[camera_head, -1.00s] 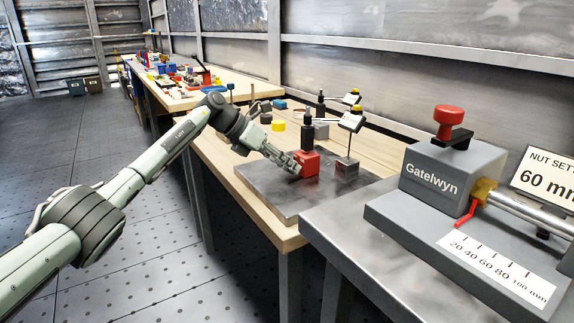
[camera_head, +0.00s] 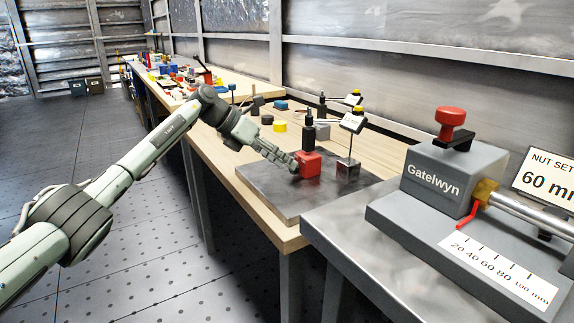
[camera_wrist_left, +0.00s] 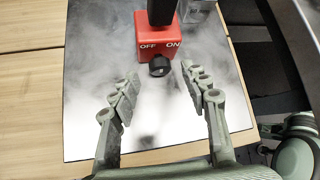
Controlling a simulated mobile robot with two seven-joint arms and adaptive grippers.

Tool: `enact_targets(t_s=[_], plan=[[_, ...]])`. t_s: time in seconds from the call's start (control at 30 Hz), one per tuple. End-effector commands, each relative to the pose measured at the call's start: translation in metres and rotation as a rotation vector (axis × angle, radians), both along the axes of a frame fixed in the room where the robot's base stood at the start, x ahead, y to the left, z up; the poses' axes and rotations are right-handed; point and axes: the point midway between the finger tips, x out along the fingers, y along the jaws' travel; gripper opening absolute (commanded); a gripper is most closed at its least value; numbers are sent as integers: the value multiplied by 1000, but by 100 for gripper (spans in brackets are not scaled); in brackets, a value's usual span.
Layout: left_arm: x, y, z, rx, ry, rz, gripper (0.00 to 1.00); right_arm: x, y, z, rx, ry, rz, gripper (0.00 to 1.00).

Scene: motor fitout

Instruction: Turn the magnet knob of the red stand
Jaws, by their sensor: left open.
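The red stand (camera_head: 311,164) is a red block with a black post on a dark metal plate (camera_head: 270,188). In the left wrist view the red block (camera_wrist_left: 152,45) shows OFF at its left and ON at its right. Its black magnet knob (camera_wrist_left: 159,66) sits low on the front face, between the two words. My left gripper (camera_head: 294,164) is at the block's left side in the head view. In the wrist view its open fingers (camera_wrist_left: 158,88) lie apart, with the knob just beyond and between the tips. Nothing is between the fingers. My right gripper is not seen.
A second stand (camera_head: 348,167) with a dark grey base and a tag stands right of the red one. A grey Gatelwyn fixture (camera_head: 440,180) fills the near right. Yellow (camera_head: 280,126) and dark pieces lie behind on the wooden bench. The plate's front is clear.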

Motion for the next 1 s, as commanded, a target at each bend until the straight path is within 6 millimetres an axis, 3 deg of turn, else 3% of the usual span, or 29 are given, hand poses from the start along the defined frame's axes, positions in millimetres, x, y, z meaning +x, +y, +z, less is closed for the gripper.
enact_targets(t_s=[0.23,0.5,0.87,1.0], plan=[[-13,40,38,1,-3,3,46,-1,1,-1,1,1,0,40],[-23,63,62,2,0,1,46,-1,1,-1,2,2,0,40],[-24,65,64,0,0,0,46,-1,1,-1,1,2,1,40],[-29,54,63,-82,-2,-16,46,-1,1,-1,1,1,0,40]])
